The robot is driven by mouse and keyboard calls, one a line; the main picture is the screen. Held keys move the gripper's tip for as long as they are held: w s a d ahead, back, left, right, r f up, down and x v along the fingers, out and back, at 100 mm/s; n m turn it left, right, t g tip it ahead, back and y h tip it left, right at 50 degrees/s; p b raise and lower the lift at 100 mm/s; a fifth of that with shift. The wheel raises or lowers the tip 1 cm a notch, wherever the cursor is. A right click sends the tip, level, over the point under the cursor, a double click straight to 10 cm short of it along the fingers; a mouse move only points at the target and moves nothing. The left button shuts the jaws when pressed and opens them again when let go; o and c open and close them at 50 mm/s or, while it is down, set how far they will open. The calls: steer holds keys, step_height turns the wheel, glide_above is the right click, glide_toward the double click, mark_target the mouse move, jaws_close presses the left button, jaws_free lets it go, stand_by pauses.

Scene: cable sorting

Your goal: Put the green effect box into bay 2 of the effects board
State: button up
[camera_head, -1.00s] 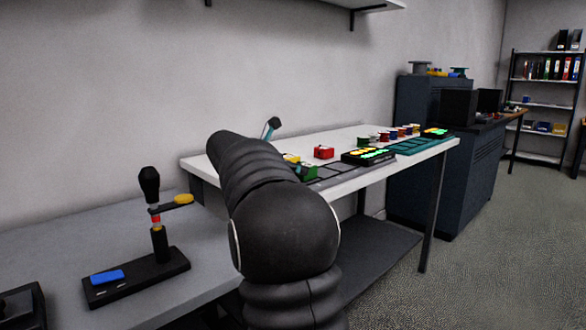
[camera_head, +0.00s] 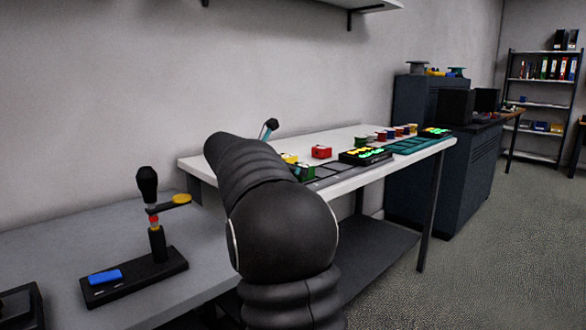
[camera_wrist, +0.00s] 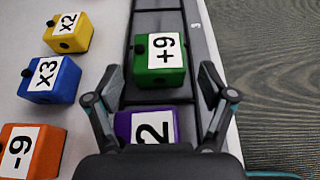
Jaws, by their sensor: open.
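The green effect box (camera_wrist: 158,60), marked +9, sits on the dark effects board (camera_wrist: 157,20). It is in the bay beside the printed 3. It also shows in the head view (camera_head: 308,173), just right of my arm. A purple box (camera_wrist: 147,126), marked with a 2, sits on the board below it, partly hidden by my gripper. My gripper (camera_wrist: 157,77) is open, its fingers on either side of the strip of board holding these boxes. The fingertips are near the lower part of the green box. Whether they touch it, I cannot tell.
Yellow (camera_wrist: 68,33), blue (camera_wrist: 50,79) and orange (camera_wrist: 30,150) boxes stand on the white table left of the board. The board section above the green box is empty. The table's edge and open floor (camera_wrist: 265,70) lie to the right.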

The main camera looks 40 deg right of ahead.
steer(key=w+v, duration=0.1)
steer(key=v, duration=1.1)
steer(key=shift+s, duration=0.3)
steer(key=shift+r, duration=0.15)
steer(key=s+a+f+m+t+y, duration=0.2)
steer(key=s+a+f+m+y, duration=0.4)
steer(key=s+a+f+m, duration=0.3)
steer(key=s+a+f+m+t+y, duration=0.2)
steer(key=s+a+f+m+y, duration=0.5)
steer(key=s+a+f, duration=0.7)
steer(key=s+a+m, duration=0.2)
steer(key=s, duration=0.4)
steer(key=shift+s+a+f+m, duration=0.2)
steer(key=shift+a+f+m, duration=0.05)
steer(key=shift+f+m, duration=0.15)
